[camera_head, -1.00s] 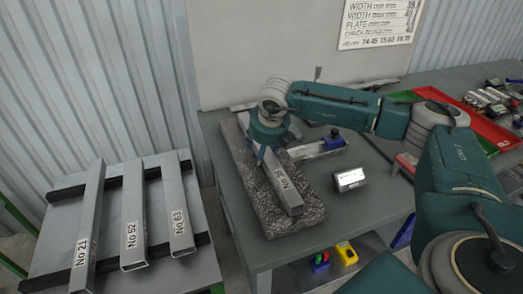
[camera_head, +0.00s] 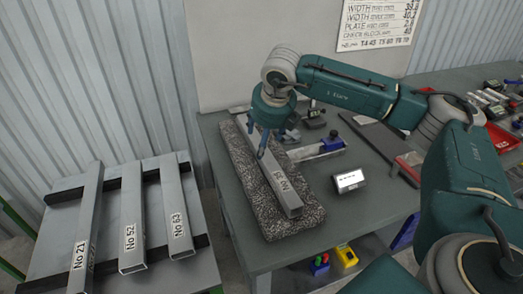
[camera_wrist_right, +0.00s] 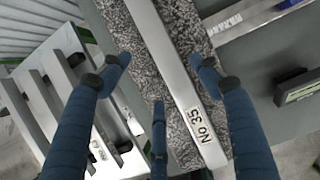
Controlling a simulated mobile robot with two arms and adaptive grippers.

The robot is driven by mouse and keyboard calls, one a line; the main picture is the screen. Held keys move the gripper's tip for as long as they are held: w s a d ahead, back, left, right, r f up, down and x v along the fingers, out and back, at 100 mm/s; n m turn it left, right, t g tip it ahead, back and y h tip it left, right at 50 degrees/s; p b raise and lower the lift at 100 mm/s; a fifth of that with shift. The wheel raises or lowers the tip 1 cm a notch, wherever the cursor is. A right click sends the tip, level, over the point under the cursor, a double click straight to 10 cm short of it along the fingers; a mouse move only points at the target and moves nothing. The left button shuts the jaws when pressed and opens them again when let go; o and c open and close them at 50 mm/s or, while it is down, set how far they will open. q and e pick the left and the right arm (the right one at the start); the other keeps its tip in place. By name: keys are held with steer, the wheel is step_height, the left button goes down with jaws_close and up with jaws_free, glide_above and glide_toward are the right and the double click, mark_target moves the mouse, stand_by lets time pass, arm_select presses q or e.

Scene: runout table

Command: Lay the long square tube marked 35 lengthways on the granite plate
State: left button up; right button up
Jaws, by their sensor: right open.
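The long square tube marked No 35 (camera_head: 285,190) lies lengthways on the speckled granite plate (camera_head: 240,180) in the head view. The tube also shows in the right wrist view (camera_wrist_right: 172,60), running between the fingers, with its label near the lower end; the granite (camera_wrist_right: 130,40) shows on both sides of it. My right gripper (camera_head: 265,145) is above the tube, and its blue fingers (camera_wrist_right: 165,70) are spread apart and hold nothing. In the head view the arm hides part of the tube's far half. My left gripper is in neither view.
Tubes No 21 (camera_head: 86,225), No 52 (camera_head: 132,215) and No 63 (camera_head: 174,210) lie on dark bars of the rack at left. A small metal block (camera_head: 349,181) and a blue-ended steel piece (camera_head: 325,149) are right of the granite. A gap separates rack and table.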

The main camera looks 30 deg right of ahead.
steer(key=shift+b+v, duration=0.35)
steer(key=shift+v, duration=2.2)
